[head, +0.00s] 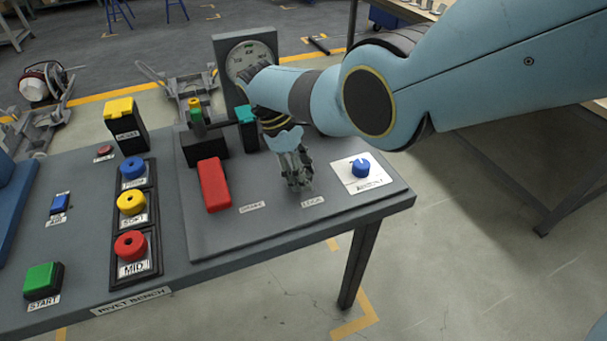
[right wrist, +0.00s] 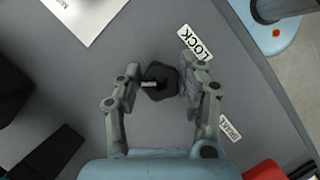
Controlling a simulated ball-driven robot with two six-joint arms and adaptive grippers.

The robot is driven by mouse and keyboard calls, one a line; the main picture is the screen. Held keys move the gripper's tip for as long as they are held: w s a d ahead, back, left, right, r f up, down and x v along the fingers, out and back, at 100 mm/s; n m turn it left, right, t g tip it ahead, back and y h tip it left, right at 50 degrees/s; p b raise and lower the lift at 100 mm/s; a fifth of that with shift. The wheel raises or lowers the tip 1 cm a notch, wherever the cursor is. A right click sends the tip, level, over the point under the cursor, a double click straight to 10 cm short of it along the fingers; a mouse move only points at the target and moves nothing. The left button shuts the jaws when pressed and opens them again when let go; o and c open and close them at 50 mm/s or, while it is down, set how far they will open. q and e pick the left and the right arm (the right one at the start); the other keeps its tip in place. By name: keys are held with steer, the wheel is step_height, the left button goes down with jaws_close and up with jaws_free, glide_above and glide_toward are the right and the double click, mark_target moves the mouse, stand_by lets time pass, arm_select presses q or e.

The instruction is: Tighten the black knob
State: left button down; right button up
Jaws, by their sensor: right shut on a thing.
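The black knob (right wrist: 158,84) shows in the right wrist view as a dark, many-sided knob with a pale pointer mark on its left. It stands on the grey panel beside the LOCK label (right wrist: 195,42). My right gripper (right wrist: 161,90) has a finger on each side of the knob and is shut on it. In the head view my right gripper (head: 297,184) points down at the panel just behind the LOCK label (head: 313,201), and its fingers hide the knob. My left gripper is not in view.
On the bench, a blue knob (head: 361,167) on a white plate is to the right of the gripper. A red lever (head: 214,184) is to the left. A gauge (head: 250,62) stands behind. Red (head: 130,245) and yellow (head: 131,202) knobs are further left.

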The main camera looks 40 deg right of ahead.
steer(key=m+y+b, duration=0.1)
steer(key=m, duration=0.2)
steer(key=shift+m+y, duration=0.3)
steer(key=shift+m, duration=0.1)
steer(key=m+y, duration=0.1)
steer(key=m, duration=0.2)
steer(key=shift+w+r+m+g, duration=0.1)
steer(key=shift+m+g, duration=0.2)
steer(key=m+y, duration=0.1)
steer(key=m, duration=0.3)
steer(key=shift+r+y+p, duration=0.1)
steer(key=shift+y+p, duration=0.2)
steer(key=shift+y, duration=0.1)
steer(key=shift+w+m+t+y+p, duration=0.1)
steer(key=shift+m+t+y+p, duration=0.3)
steer(key=shift+m, duration=0.9)
steer(key=o, duration=0.9)
steer(key=shift+o, duration=1.4)
